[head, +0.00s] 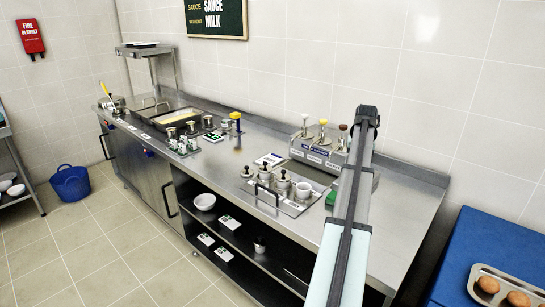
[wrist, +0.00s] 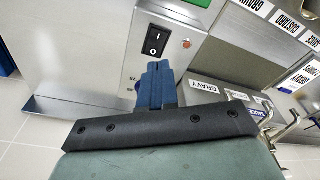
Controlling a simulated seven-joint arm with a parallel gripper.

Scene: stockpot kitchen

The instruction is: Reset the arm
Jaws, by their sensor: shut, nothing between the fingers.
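My gripper (wrist: 155,68) shows in the wrist view as two blue fingers pressed together, with nothing between them. The fingers are in front of a steel panel, just below a black rocker switch (wrist: 157,40) in the picture. I cannot tell whether they touch the panel. In the head view my arm rises from the bottom edge across the right part of the counter. My gripper cannot be made out there.
A labelled unit with several pump dispensers (head: 322,137) stands on the steel counter (head: 240,155), partly behind my arm. Pots with lids (head: 282,184) sit left of the arm. A blue-covered table (head: 470,240) with a tray is at right. An orange light (wrist: 187,44) is beside the switch.

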